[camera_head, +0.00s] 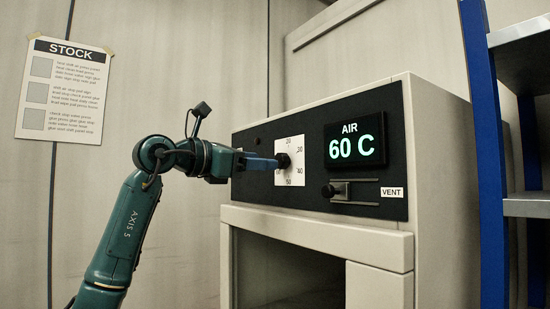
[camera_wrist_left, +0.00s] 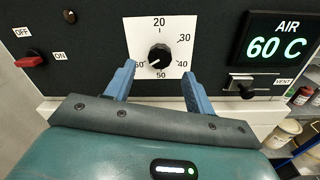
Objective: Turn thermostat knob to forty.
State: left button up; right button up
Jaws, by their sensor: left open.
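The thermostat knob (camera_head: 283,160) is black and round, on a white dial plate on the cabinet's dark panel. In the left wrist view the knob (camera_wrist_left: 159,55) has a white mark pointing lower left, towards the 60. The dial (camera_wrist_left: 180,24) shows 20, 30, 40 and 50 around it, with 40 at the right. My left gripper (camera_head: 264,163) reaches the dial from the left. In the left wrist view its blue fingers (camera_wrist_left: 158,74) are spread, one at each side below the knob, with nothing held. Whether they touch the panel is unclear. My right gripper is out of view.
A display (camera_head: 355,142) reads AIR 60 C. Below it is a vent slider (camera_head: 340,191). A red OFF/ON switch (camera_wrist_left: 32,59) sits left of the dial. An open compartment (camera_head: 290,265) lies below the panel. A blue-posted shelf (camera_head: 484,150) stands at the right.

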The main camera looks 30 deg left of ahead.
aim_at(283, 161)
pick_arm(q)
jog(key=x, duration=0.5)
jog(key=shift+p, duration=0.4)
jog(key=c, duration=1)
